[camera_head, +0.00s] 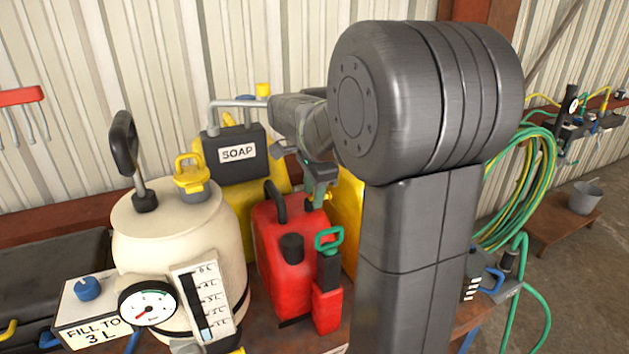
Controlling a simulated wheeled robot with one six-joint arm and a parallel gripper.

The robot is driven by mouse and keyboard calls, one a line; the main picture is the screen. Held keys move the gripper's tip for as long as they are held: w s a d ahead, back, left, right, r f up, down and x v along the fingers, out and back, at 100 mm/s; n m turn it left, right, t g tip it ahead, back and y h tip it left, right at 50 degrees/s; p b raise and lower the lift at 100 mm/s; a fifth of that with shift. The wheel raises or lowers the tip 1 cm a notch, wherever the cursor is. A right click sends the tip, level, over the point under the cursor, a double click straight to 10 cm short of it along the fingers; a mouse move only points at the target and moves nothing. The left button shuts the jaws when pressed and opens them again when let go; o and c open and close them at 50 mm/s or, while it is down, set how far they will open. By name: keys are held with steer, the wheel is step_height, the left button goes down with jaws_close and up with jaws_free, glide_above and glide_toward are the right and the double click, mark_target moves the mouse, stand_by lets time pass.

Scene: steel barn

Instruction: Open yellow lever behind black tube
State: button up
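Behind this tube, a small yellow part (327,197) shows just below my gripper (318,192). I cannot tell whether it is the lever. My gripper points down over the back of the can, right of its black handle. Its fingers are small and partly hidden, so I cannot tell whether they touch the yellow part or are open. Another yellow handle (190,171) sits on the cream tank (165,228), left of the can.
A gauge (147,303) and a level scale (204,300) front the tank. My arm hides the bench's right middle.

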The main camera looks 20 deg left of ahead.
step_height(320, 180, up, 13)
steer(key=s+d, duration=0.1)
steer(key=d, duration=0.1)
steer(key=shift+s+r+b, duration=0.2)
steer(key=shift+s+b, duration=0.15)
steer(key=shift+b, duration=0.1)
steer(key=shift+f, duration=0.15)
steer(key=f, duration=0.4)
steer(key=w+a+f, duration=0.1)
steer(key=f, duration=0.3)
steer(key=a+f+p, duration=0.1)
steer(key=f, duration=0.4)
steer(key=shift+w+f, duration=0.1)
steer(key=shift+w, duration=0.25)
steer(key=shift+f, duration=0.1)
